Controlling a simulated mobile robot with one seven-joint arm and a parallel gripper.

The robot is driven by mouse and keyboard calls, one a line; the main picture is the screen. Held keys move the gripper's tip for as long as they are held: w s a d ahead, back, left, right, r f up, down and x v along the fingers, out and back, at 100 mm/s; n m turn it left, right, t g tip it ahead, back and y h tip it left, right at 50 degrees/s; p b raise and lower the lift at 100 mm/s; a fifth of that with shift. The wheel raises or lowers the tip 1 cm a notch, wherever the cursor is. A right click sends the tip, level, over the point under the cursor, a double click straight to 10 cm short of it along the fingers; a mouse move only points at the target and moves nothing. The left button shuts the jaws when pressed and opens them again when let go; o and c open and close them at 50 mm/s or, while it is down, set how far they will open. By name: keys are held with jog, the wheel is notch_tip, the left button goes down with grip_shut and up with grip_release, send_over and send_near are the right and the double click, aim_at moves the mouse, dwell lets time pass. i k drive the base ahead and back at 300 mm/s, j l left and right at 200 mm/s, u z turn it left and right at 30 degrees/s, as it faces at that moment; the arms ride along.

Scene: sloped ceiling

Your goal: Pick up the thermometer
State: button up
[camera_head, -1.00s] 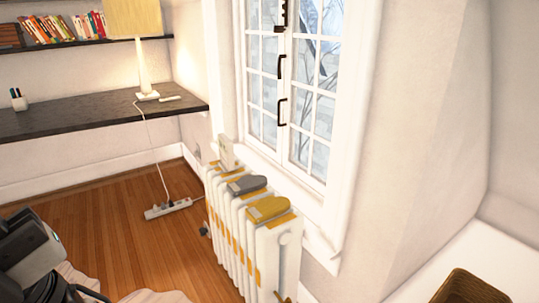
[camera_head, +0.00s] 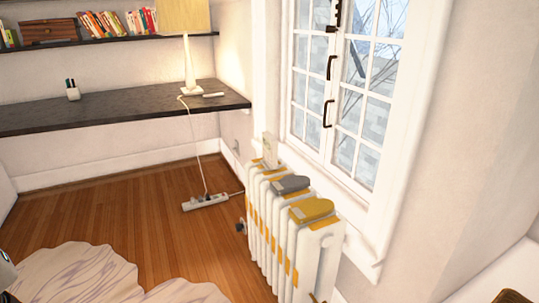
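A small slim white object (camera_head: 213,95) lies on the dark desk beside the lamp base. It may be the thermometer, but it is too small to tell. On the white radiator (camera_head: 285,235) under the window stand an upright pale flat piece (camera_head: 270,150), a grey rounded piece (camera_head: 289,184) and a yellow rounded piece (camera_head: 311,208). I cannot tell whether any of these is the thermometer. My gripper is not in view; only a sliver of my arm shows at the lower left edge.
The dark desk (camera_head: 110,108) runs along the back wall with a lamp (camera_head: 189,75) and a pen cup (camera_head: 72,90). A power strip (camera_head: 205,202) lies on the wood floor (camera_head: 110,200). A pale rug (camera_head: 85,272) is in front. Open floor lies left of the radiator.

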aim_at(270, 161)
jog(key=i+j+z, duration=0.35)
jog(key=i+j, duration=0.5)
jog(key=i, duration=0.15)
jog(key=i+j+z, duration=0.3)
jog(key=i+j, duration=0.55)
jog(key=j, duration=0.25)
